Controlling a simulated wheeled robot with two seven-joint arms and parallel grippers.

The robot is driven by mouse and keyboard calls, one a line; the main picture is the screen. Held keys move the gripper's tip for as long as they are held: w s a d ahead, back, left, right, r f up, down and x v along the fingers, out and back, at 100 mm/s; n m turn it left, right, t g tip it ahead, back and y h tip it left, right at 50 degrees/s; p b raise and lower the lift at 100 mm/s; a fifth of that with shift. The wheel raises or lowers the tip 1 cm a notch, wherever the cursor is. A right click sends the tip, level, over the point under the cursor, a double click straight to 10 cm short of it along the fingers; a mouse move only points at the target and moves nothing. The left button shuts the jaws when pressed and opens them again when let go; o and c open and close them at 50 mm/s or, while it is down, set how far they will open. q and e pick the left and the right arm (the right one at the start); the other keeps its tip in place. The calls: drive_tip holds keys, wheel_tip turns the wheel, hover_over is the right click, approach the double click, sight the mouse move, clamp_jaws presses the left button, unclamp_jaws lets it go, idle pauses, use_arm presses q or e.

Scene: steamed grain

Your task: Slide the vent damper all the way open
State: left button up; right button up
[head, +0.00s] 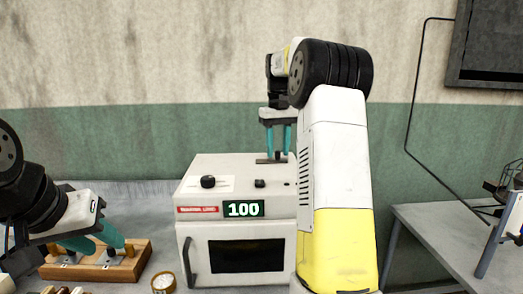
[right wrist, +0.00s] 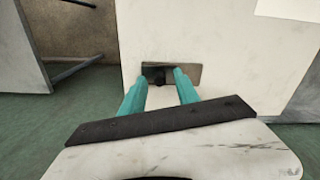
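The white steamer box (head: 238,215) stands on the table in the middle of the head view. The vent damper is a metal plate (right wrist: 187,76) on its top, with a dark knob (right wrist: 158,80). In the head view the damper (head: 264,161) shows at the back right of the top. My right gripper (head: 278,151) points down over it. In the right wrist view its teal fingertips (right wrist: 163,72) are apart, one on each side of the knob, with gaps visible. My left gripper (head: 97,248) is open at the lower left, over a wooden rack.
The wooden rack (head: 134,267) holds small items beside the steamer. A round gauge or jar (head: 163,283) stands at the front. The steamer top has a black dial (head: 208,181) and a small black knob (head: 259,183). A grey table (head: 440,225) stands at the right.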

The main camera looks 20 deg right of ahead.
drive_tip(key=shift+f, duration=0.3)
clamp_jaws()
idle(1.3)
